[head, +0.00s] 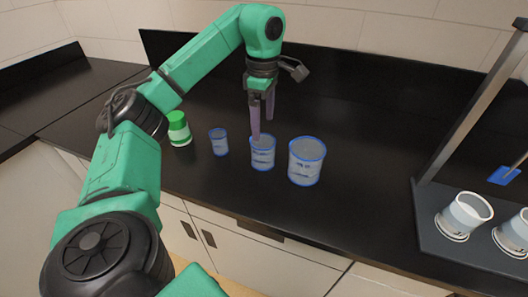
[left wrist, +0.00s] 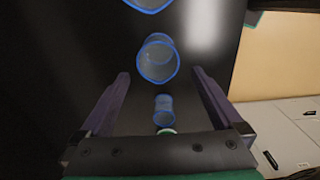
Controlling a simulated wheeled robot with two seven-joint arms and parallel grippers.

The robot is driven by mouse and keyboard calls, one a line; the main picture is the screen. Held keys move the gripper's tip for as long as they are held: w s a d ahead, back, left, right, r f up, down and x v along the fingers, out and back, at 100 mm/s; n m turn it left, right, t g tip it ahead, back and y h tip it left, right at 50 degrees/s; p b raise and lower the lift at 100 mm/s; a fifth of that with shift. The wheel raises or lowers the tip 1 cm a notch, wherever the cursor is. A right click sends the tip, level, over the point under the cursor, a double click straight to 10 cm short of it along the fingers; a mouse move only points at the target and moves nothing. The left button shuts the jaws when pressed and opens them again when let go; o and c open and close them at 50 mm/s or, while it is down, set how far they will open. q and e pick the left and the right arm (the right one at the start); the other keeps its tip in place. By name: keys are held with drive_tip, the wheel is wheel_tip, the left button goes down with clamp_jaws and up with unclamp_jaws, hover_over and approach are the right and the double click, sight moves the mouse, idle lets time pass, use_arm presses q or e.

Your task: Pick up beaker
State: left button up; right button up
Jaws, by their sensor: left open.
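Three clear beakers with blue rims stand upright in a row on the black counter: a small one (head: 219,142), a middle-sized one (head: 262,156) and a large one (head: 306,164). My left gripper (head: 262,128) is open, pointing down just above the middle beaker. One fingertip overlaps its rim in the head view; whether they touch I cannot tell. In the left wrist view the middle beaker (left wrist: 158,62) shows between the fingertips, the small one (left wrist: 164,108) nearer the gripper's base, and the large one (left wrist: 148,4) is cut off at the top. My right gripper is not in view.
A dark rack (head: 430,215) at the right holds white cups (head: 465,214). A blue piece (head: 503,175) shows above them. The counter behind the beakers is clear up to the backsplash.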

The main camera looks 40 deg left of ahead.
sight(263, 152)
use_arm(q)
drive_tip(key=f, duration=0.5)
drive_tip(key=f+p, duration=0.1)
drive_tip(key=f, duration=0.5)
drive_tip(key=shift+w+a+f, duration=0.1)
drive_tip(key=shift+a+f, duration=0.1)
drive_tip(key=shift+f, duration=0.05)
drive_tip(key=c, duration=1.2)
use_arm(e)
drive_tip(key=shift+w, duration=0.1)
